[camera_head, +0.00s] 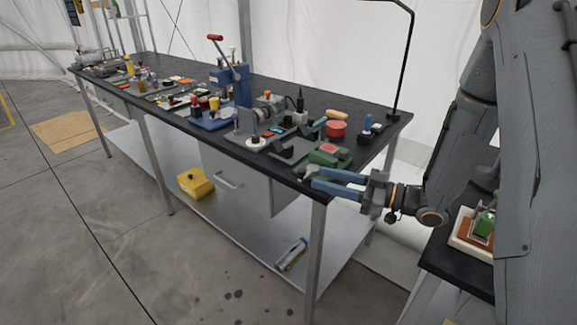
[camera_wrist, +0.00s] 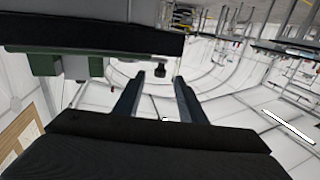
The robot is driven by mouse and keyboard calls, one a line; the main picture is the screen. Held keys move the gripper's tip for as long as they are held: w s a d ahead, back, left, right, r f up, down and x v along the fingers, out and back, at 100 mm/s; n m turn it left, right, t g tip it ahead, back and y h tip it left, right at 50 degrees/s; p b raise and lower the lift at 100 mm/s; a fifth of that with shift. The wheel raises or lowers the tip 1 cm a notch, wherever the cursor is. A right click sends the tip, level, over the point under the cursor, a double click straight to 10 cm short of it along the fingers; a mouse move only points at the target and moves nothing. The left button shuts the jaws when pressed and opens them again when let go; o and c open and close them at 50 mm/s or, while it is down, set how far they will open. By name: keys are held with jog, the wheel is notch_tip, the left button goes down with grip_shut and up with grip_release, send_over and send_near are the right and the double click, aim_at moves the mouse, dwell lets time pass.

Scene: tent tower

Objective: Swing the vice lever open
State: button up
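A small green vice (camera_head: 326,157) sits at the near right corner of the dark workbench. Green blocks that look like part of it show at the upper left of the wrist view (camera_wrist: 97,66). My gripper (camera_head: 313,177) has its blue fingers reaching left, close to the vice at the bench corner. The fingers are apart, with a clear gap between them in the wrist view (camera_wrist: 157,80). A small dark knob (camera_wrist: 160,71) shows near the fingertips; it may be the lever's end, and I cannot tell its distance. No contact is clear. The lever is not distinct in the head view.
The workbench (camera_head: 368,157) is crowded with tools, including a blue press (camera_head: 241,85) and a red round tin (camera_head: 336,129). A black lamp post (camera_head: 404,60) rises at the back right. A yellow box (camera_head: 194,183) sits on the lower shelf. Floor in front is open.

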jog(key=p+x, duration=0.2)
jog(key=x, duration=0.9)
grip_shut()
